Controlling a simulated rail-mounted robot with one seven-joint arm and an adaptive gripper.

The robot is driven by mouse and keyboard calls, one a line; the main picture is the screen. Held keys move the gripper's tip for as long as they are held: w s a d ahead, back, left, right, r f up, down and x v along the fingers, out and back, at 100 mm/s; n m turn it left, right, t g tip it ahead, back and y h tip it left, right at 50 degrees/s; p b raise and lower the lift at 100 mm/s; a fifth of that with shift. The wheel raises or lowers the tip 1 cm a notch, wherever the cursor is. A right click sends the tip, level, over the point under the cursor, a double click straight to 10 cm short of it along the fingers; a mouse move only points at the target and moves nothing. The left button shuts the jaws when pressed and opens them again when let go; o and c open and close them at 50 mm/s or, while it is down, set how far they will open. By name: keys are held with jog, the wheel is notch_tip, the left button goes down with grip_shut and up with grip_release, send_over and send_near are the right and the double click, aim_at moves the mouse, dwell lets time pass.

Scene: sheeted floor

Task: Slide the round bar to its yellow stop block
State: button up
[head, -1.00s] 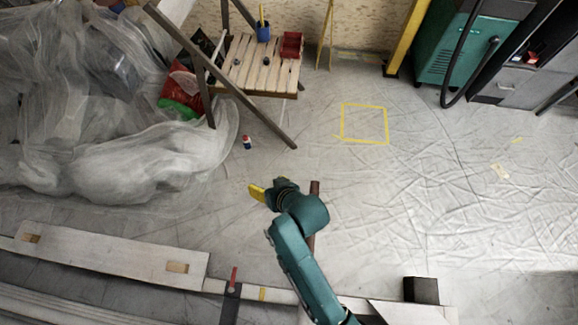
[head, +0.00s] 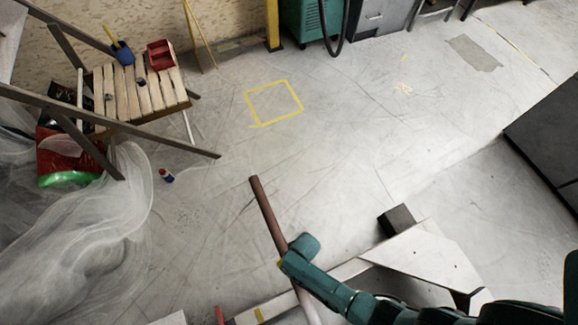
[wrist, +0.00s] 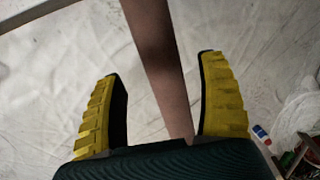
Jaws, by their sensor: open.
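The round bar (head: 265,215) is a long brown rod in the head view, slanting from mid-floor down behind my arm to a paler lower part. In the wrist view the bar (wrist: 155,55) runs between the two yellow fingers of my gripper (wrist: 160,78), nearer the right one. The fingers are spread, with a gap on the left; how deep the bar sits between them cannot be told. In the head view my gripper (head: 281,263) is at the bar, mostly hidden by my arm. I cannot make out a yellow stop block for certain.
A yellow tape square (head: 298,106) marks open floor. A dark block (head: 397,217) stands beside a pale angled panel (head: 425,257). A pale board (head: 280,305) with a yellow mark crosses the front. A slatted table (head: 130,95) and clear sheeting (head: 95,240) are at left.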

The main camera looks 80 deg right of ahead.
jog(key=f, duration=0.1)
jog(key=f+b, duration=0.1)
jog(key=f, duration=0.1)
jog(key=w+f+b, duration=0.1)
jog(key=f, duration=0.1)
jog(key=shift+a, duration=0.25)
